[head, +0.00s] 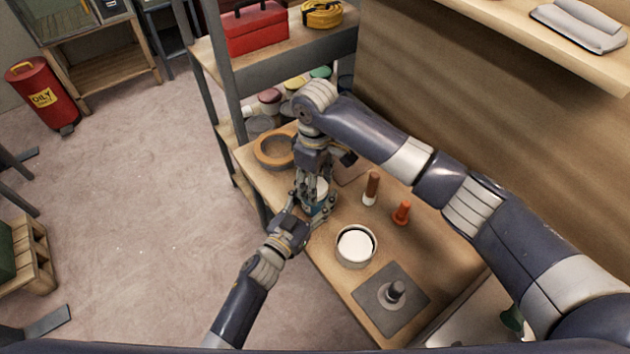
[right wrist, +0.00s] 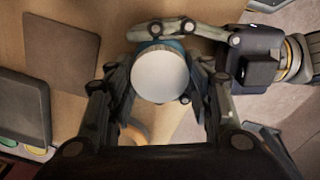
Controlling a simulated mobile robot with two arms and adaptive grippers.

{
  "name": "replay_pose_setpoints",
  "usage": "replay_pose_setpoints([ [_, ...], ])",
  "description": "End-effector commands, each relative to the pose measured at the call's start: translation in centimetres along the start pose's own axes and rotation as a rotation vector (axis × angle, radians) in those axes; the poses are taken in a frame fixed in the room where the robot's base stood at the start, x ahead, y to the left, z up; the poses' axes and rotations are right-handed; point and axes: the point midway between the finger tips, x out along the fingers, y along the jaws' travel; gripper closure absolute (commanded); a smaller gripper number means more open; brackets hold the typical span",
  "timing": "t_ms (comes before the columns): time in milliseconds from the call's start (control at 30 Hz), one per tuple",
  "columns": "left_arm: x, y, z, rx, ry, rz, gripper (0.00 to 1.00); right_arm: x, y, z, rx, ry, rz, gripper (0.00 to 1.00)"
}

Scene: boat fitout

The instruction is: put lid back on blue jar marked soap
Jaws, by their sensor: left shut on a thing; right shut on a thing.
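The blue jar (head: 321,207) stands near the front edge of the wooden bench, largely hidden by both grippers. Its blue side also shows in the right wrist view (right wrist: 176,45). My left gripper (head: 316,211) is shut on the jar from the side. A round white lid (right wrist: 161,76) is over the jar's top. My right gripper (head: 315,188) points down from above and is shut on the lid, with fingers on both sides of it. I cannot tell whether the lid is seated or just above the rim. No soap marking is readable.
A white-filled round tub (head: 356,246), a brown-topped bottle (head: 371,188) and an orange cone-like item (head: 401,213) stand to the right. A grey mat (head: 372,298) bears a metal fitting. A shelf post (head: 232,90) rises nearby.

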Motion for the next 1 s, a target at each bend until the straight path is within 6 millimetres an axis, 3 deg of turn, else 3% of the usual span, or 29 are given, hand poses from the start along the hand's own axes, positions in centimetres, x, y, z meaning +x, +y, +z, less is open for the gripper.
replay_pose_setpoints([
  [67,0.0,0.0,0.0,0.001,-0.001,0.0,1.0,0.1,-0.2,-0.1,0.115,0.001,-0.005,0.81],
  [233,0.0,0.0,0.0,0.001,0.0,0.0,1.0,0.0,-0.1,0.0,0.125,0.0,-0.001,0.81],
  [267,0.0,0.0,0.0,0.001,0.0,0.0,1.0,0.0,-0.1,0.0,0.124,0.0,-0.001,0.46],
  [333,0.0,0.0,0.0,0.001,0.0,0.0,1.0,0.0,-0.1,0.0,0.124,0.0,-0.001,0.32],
  [667,0.0,0.0,0.0,0.001,0.0,0.0,1.0,-0.1,0.0,-0.1,0.122,0.001,0.0,0.32],
  [1000,0.0,0.0,0.0,0.001,0.0,0.0,1.0,-4.0,0.0,-0.1,0.122,0.003,0.001,0.32],
])
